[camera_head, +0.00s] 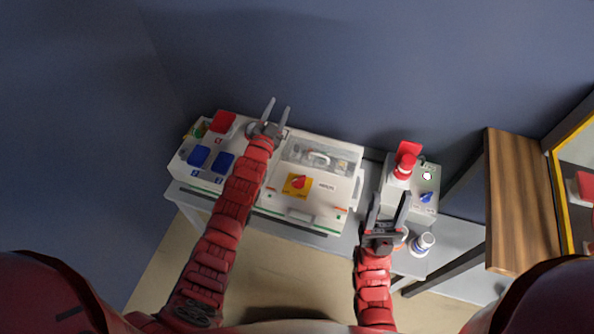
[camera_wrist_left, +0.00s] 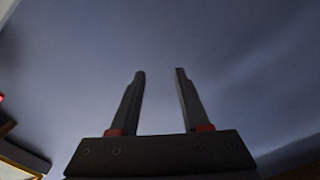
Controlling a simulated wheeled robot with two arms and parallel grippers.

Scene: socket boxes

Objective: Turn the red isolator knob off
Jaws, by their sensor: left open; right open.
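The red isolator knob (camera_head: 299,182) sits on a yellow plate (camera_head: 290,189) on the front of a white box (camera_head: 326,208) in the head view. My left gripper (camera_head: 278,108) is open and empty, up and to the left of the knob, over the back edge of the boxes. It also shows open in the left wrist view (camera_wrist_left: 159,75), with only blue wall beyond its fingers. My right gripper (camera_head: 389,206) is open, to the right of the knob, in front of the smaller grey box. The knob is not touched by either gripper.
A left box carries blue socket covers (camera_head: 199,156) and a red cover (camera_head: 222,121). The grey box (camera_head: 423,180) at right holds a red plug (camera_head: 404,167) and a blue part (camera_head: 427,197). A white container (camera_head: 423,243) stands near my right gripper. A wooden panel (camera_head: 521,200) is further right.

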